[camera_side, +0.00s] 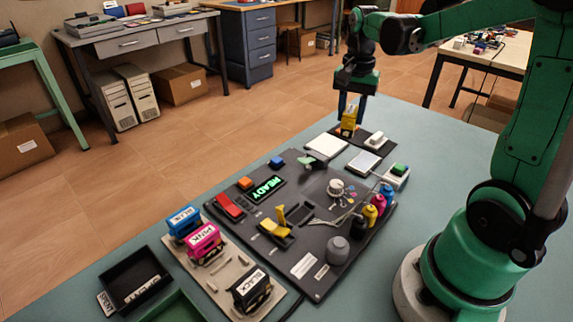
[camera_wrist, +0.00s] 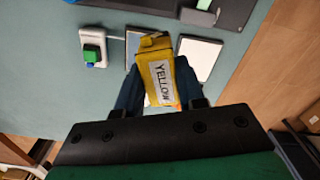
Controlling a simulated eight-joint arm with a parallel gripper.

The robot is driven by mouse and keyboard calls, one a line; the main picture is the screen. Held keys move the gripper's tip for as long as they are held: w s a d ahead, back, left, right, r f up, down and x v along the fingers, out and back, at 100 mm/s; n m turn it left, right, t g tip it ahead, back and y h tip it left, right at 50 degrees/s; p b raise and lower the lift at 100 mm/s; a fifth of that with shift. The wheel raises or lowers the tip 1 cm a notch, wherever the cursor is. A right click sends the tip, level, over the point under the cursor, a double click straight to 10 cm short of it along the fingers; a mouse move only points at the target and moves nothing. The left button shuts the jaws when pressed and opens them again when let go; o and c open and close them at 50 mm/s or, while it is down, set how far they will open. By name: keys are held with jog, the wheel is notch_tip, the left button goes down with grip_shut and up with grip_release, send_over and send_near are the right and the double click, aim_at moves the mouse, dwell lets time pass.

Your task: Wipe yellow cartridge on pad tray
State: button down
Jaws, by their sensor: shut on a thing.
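The yellow cartridge (camera_side: 348,122) is in my gripper (camera_side: 351,108), above the far end of the teal table. In the wrist view it shows between the two dark fingers (camera_wrist: 158,107), its white label reading YELLOW (camera_wrist: 160,82). In the side view a dark flat tray (camera_side: 364,148) with a white piece (camera_side: 376,138) lies beneath and just right of the cartridge. I cannot tell whether they touch. Near it lie a white square pad (camera_side: 326,146) and a silver-grey pad (camera_side: 364,161). Which of these is the pad tray is unclear.
A dark board (camera_side: 300,243) with a READY display and several fittings lies nearby. A white device (camera_side: 398,182) with a green block stands right of the pads. Blue, pink (camera_side: 205,243) and black cartridges stand on a beige base. An empty black bin (camera_side: 134,280) is at lower left.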

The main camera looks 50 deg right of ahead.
jog(key=shift+s+d+f+m, duration=0.55)
jog(key=shift+f+m, duration=0.1)
jog(key=shift+f, duration=0.65)
jog(key=shift+s+d+f+m, duration=0.45)
jog(key=shift+d+f+m, duration=0.2)
jog(key=shift+f, duration=0.6)
jog(key=shift+s+d+f+m, duration=0.5)
jog(key=shift+f+m, duration=0.2)
jog(key=shift+f, duration=0.6)
jog(key=shift+f, duration=0.4)
jog(key=shift+d, duration=1)
jog(key=shift+a, duration=0.1)
jog(key=shift+a, duration=0.95)
